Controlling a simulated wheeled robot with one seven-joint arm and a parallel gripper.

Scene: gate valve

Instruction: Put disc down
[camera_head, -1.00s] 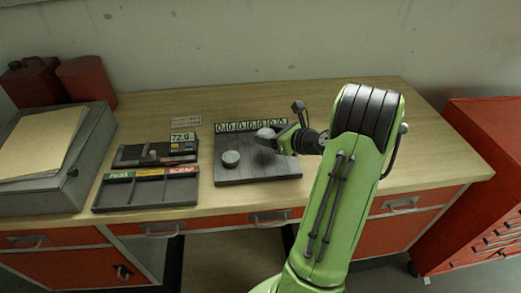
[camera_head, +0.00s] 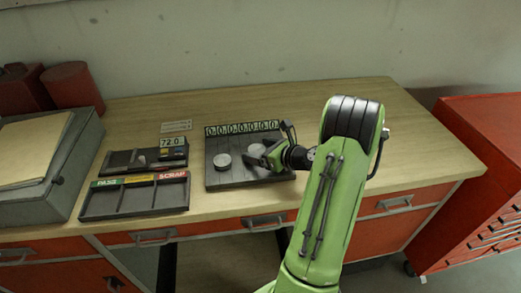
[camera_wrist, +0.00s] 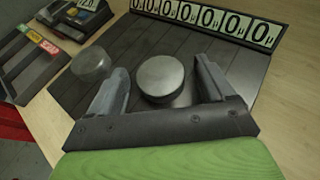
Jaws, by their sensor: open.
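A round grey metal disc (camera_wrist: 160,78) sits on the dark slatted board (camera_head: 235,178), between the open fingers of my gripper (camera_wrist: 158,88) in the wrist view. A gap shows on both sides of it. In the head view this disc (camera_head: 257,150) shows beside my gripper (camera_head: 268,157), partly covered by it. A second disc (camera_head: 222,161) stands on the board to the left; it also shows in the wrist view (camera_wrist: 91,64). A row of white number plates (camera_wrist: 210,20) reading 0 runs along the board's back edge.
A tray marked PASS and SCRAP (camera_head: 135,195) with empty compartments lies left of the board. Behind it is a dark unit with a display reading 72.0 (camera_head: 172,142). A grey case (camera_head: 62,180) stands far left. The bench right of the board is clear.

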